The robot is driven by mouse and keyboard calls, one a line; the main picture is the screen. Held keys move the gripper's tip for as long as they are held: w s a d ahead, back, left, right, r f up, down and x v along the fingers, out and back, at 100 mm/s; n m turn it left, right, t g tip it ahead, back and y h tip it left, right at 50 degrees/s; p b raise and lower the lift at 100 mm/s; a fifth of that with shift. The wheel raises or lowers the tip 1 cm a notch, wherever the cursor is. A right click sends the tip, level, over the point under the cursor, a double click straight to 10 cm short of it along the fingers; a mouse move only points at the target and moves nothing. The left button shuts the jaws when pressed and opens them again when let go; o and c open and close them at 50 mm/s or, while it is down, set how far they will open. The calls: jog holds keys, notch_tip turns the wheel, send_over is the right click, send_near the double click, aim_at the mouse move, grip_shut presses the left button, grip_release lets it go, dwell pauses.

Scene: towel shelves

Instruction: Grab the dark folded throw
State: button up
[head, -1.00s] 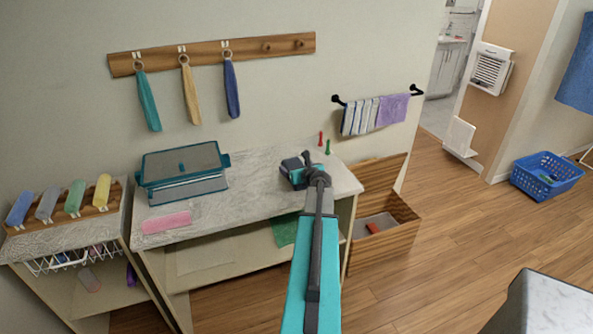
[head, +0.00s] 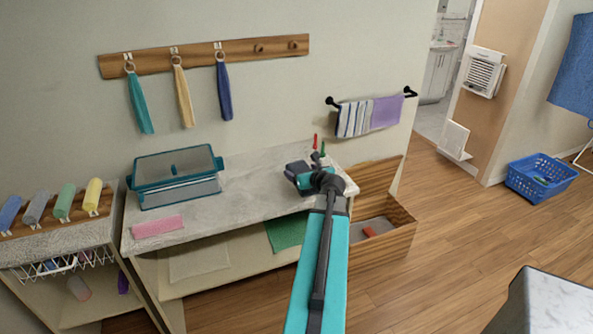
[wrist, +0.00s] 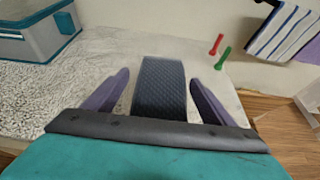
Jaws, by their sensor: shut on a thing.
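The dark folded throw (wrist: 160,85) is a blue-grey, quilted-looking piece in the middle of the wrist view. It stands between the two purple fingers of my gripper (wrist: 158,98), which is shut on it. In the head view the throw (head: 296,168) shows small and dark at the right end of the marble counter (head: 240,195). My gripper (head: 303,180) is there too, largely hidden by my own wrist. I cannot tell whether the throw still touches the counter.
A red peg (wrist: 216,44) and a green peg (wrist: 223,58) stand just behind on the right. A teal-trimmed lidded box (head: 177,175) and a pink cloth (head: 158,226) are on the counter's left. A wooden crate (head: 395,242) stands at right. The counter's middle is clear.

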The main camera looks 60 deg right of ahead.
jog(key=s+a, duration=0.1)
jog(key=s, duration=0.1)
jog(key=s+a+b, duration=0.1)
jog(key=s, duration=0.1)
jog(key=s+a, duration=0.1)
jog(key=s, duration=0.1)
jog(key=shift+s+a+r, duration=0.15)
jog(key=shift+s+r, duration=0.25)
